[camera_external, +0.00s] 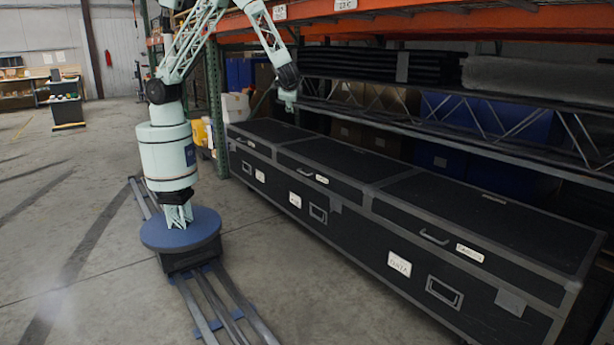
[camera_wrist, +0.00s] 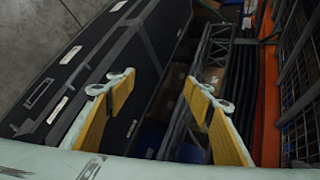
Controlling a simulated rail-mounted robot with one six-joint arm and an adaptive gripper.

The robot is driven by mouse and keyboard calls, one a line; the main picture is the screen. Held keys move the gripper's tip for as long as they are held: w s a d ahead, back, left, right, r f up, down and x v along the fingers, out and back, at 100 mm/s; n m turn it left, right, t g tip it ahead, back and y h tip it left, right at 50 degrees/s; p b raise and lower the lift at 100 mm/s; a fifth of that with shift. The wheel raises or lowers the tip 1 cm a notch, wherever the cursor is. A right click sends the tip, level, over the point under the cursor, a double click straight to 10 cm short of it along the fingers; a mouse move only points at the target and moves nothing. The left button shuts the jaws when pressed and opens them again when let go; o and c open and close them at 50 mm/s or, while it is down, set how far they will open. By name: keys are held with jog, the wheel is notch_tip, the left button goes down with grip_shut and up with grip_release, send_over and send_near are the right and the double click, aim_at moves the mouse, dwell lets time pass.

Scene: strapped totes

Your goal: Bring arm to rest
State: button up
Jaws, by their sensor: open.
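My arm rises from a round blue base plate (camera_external: 182,228) on the floor rail and bends over to the right at the shelving. My gripper (camera_external: 289,104) hangs at the end of the arm, above the far left end of the long black case (camera_external: 420,215). In the wrist view my gripper (camera_wrist: 165,95) shows two fingers with yellow pads, spread wide apart. Nothing is between the fingers. The black case also shows in the wrist view (camera_wrist: 95,70), to the left of and below the fingers.
An orange shelf beam (camera_external: 400,22) runs above and behind my gripper. A shelf with black folded stock (camera_external: 370,65) is at the right. A green upright (camera_external: 215,110) stands near the arm. The floor rail (camera_external: 225,305) runs along open concrete floor (camera_external: 70,230) at left.

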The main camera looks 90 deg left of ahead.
jog(key=s+d+r+h, duration=0.1)
jog(key=s+r+h, duration=0.2)
jog(key=s+r, duration=0.5)
jog(key=s+d+r+n+h, duration=0.1)
jog(key=s+r+h, duration=0.25)
jog(key=s, duration=0.75)
jog(key=s+d+r+h, duration=0.1)
jog(key=s+r+h, duration=0.1)
jog(key=s+r, duration=0.65)
jog(key=s+d+t+h, duration=0.2)
jog(key=s+d, duration=0.1)
jog(key=s, duration=0.4)
jog(key=s+d+r+t+h, duration=0.1)
jog(key=s+d+t, duration=0.1)
jog(key=s, duration=0.5)
jog(key=shift+s+d+r+t+h, duration=0.2)
jog(key=shift+d+t+h, duration=0.2)
jog(key=shift+d, duration=0.35)
